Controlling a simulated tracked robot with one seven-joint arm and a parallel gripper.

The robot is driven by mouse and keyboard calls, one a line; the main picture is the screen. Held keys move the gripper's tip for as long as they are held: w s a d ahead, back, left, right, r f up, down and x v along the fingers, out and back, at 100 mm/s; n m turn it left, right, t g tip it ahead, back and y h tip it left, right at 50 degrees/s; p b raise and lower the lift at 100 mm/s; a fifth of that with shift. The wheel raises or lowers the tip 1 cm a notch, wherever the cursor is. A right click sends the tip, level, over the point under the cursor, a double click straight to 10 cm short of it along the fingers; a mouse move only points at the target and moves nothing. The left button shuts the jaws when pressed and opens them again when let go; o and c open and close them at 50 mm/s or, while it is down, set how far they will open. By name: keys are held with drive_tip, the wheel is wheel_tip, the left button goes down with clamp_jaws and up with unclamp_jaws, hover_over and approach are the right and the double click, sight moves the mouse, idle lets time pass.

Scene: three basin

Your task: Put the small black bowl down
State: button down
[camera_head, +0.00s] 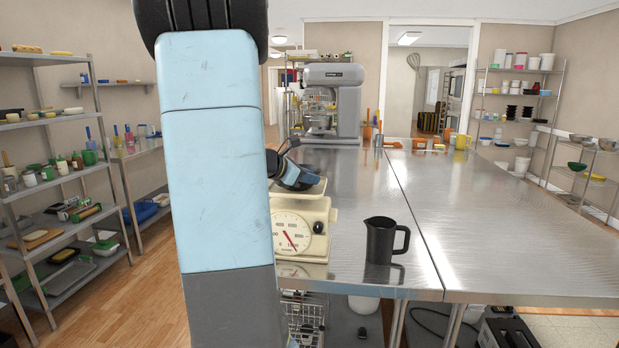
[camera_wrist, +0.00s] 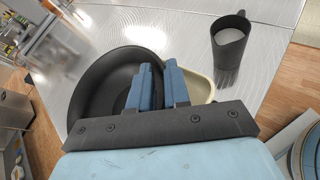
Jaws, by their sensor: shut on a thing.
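The small black bowl (camera_wrist: 100,82) is wide and round in the wrist view, left of my fingers, with its inside facing the camera. My gripper (camera_wrist: 158,72) is shut on the bowl's right rim, with one blue finger inside the bowl and the other outside. In the head view my gripper (camera_head: 292,177) shows at the cream scale's top, partly hidden by my arm. The bowl is mostly hidden there. The bowl overlaps the steel table in the wrist view; I cannot tell whether it touches anything.
The cream kitchen scale (camera_head: 300,232) stands on the steel table (camera_head: 480,220), close beside my gripper; its edge shows in the wrist view (camera_wrist: 203,88). A black jug (camera_head: 384,240) stands to its right. A stand mixer (camera_head: 333,100) is farther back. The table's right side is clear.

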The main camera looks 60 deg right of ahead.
drive_tip(key=c, duration=1.1)
unclamp_jaws()
drive_tip(key=v, duration=1.2)
drive_tip(key=shift+s+a+f+m+t+y, duration=0.7)
drive_tip(key=shift+a+m+t+y, duration=1.25)
drive_tip(key=shift+a, duration=4.8)
drive_tip(key=shift+s+a+f+m+t+y, duration=0.6)
drive_tip(key=shift+a+m+t+y, duration=1.3)
drive_tip(key=shift+a, duration=4.9)
drive_tip(key=shift+s+a+f+m+t+y, duration=0.7)
drive_tip(key=shift+a+m+t+y, duration=1.25)
drive_tip(key=shift+a, duration=4.8)
drive_tip(key=shift+r+n+g+y, duration=0.1)
drive_tip(key=shift+n+g+y, duration=0.25)
drive_tip(key=shift+g, duration=0.25)
